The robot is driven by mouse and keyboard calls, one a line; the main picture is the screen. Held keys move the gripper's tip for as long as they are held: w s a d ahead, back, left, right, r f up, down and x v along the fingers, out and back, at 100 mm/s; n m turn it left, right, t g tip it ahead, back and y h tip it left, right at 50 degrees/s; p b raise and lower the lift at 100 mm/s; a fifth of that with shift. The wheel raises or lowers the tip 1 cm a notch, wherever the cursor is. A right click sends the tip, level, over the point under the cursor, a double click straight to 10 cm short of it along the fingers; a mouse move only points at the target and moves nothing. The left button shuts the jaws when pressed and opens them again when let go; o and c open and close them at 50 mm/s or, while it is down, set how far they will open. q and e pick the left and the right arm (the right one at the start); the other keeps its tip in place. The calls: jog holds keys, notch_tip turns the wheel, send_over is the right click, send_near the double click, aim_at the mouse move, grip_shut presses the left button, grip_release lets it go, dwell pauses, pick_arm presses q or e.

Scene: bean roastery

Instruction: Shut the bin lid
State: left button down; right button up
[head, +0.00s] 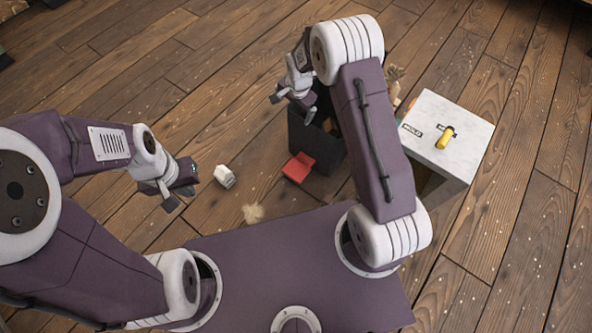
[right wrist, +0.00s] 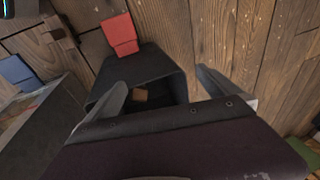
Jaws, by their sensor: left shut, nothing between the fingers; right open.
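The dark bin (head: 318,153) stands on the floor, partly covered by my right arm. It is open at the top, and in the right wrist view I look into the bin (right wrist: 150,66), where a small brown thing lies. A red flap-like piece (head: 298,167) sits low at the bin's near side; it also shows in the right wrist view (right wrist: 120,34). I cannot clearly make out the lid. My right gripper (head: 292,106) is open and empty above the bin's opening. My left gripper (head: 178,197) is shut and empty, left of the bin.
A white-topped cabinet (head: 452,112) with a yellow item (head: 444,142) on it stands right of the bin.

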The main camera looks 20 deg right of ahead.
notch_tip(320, 180, down, 15)
jog(key=s+a+g+b, duration=0.1)
jog(key=s+g+b, duration=0.1)
jog(key=g, duration=0.1)
send_near(296, 169)
notch_tip(296, 169, down, 8)
jog(key=b, duration=0.7)
jog(key=shift+s+a+f, duration=0.1)
jog(key=shift+f, duration=0.1)
pick_arm(q)
notch_tip(296, 169, down, 10)
pick_arm(e)
jog(key=shift+r, duration=0.15)
jog(key=shift+c, duration=0.3)
